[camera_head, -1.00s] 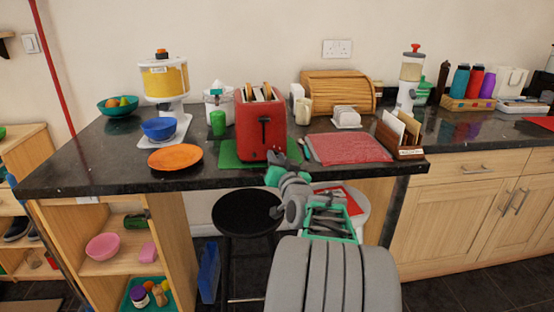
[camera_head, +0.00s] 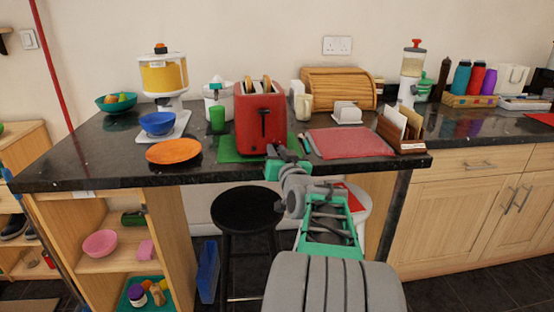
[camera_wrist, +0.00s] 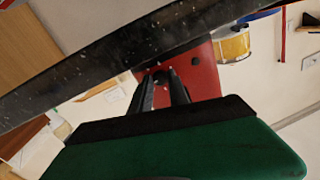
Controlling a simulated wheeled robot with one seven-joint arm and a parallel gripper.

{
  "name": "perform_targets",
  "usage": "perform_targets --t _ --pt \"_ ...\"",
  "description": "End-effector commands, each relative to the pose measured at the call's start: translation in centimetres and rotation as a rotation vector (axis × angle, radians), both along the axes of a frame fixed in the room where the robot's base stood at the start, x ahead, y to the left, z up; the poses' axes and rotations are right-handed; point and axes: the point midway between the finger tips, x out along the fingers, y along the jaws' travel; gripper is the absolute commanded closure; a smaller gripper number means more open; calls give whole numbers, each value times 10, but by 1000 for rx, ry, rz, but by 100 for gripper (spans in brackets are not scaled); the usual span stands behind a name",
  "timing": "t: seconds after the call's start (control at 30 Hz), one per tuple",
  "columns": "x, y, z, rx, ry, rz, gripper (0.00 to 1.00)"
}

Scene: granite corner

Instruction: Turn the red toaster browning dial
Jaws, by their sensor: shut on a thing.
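The red toaster (camera_head: 246,121) stands upright on the dark counter, with bread in its top slots and a black lever (camera_head: 264,124) on its front. My gripper (camera_head: 273,154) reaches the lower front of the toaster, just above the counter's front edge, and hides that part in the head view. In the wrist view, the red toaster face (camera_wrist: 205,84) lies beyond my gripper (camera_wrist: 163,88). Its two dark fingers are shut on a small dark knob (camera_wrist: 163,76), the browning dial. How far the dial is turned cannot be told.
A green mat (camera_head: 228,150) lies under the toaster. An orange plate (camera_head: 173,152) is to the left, and a red cloth mat (camera_head: 350,142) to the right. A black stool (camera_head: 246,208) stands below the counter edge (camera_head: 110,180), near my arm.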

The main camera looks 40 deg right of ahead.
Motion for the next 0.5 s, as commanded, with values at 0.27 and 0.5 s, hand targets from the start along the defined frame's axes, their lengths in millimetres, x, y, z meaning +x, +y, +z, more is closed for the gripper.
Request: perform_targets --t 0.27,0.5 --pt "0 0 -7 -209 124 -1 100" --pt "0 1 -6 -380 233 0 100"
